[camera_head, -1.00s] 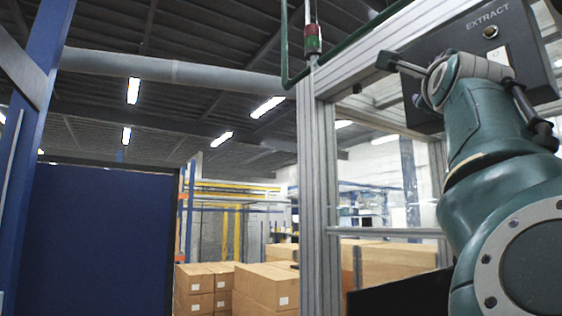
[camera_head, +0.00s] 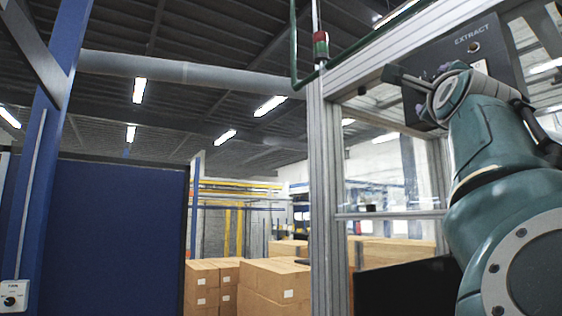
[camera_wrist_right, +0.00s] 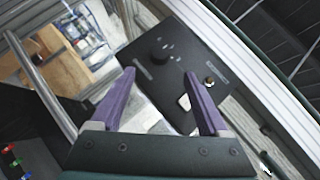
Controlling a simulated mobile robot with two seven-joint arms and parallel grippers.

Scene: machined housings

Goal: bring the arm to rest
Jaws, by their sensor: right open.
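My right arm (camera_head: 490,150) comes in at the right of the head view, teal and bent upward. Its gripper (camera_head: 403,78) is raised in front of a dark control panel (camera_head: 440,56) marked EXTRACT. In the right wrist view the gripper (camera_wrist_right: 158,77) has two purple fingers spread wide apart, with nothing held between them. The same panel (camera_wrist_right: 182,55) lies beyond the fingers, with a black knob (camera_wrist_right: 159,54) and a pale switch (camera_wrist_right: 184,102). I cannot tell the exact gap between fingers and panel. My left gripper is not in view.
An aluminium frame post (camera_head: 326,190) stands left of the arm, with a red and green stack light (camera_head: 320,46) above. Cardboard boxes (camera_head: 270,285) are stacked behind. A blue partition (camera_head: 110,235) fills the left. A small switch box (camera_head: 12,296) sits lower left.

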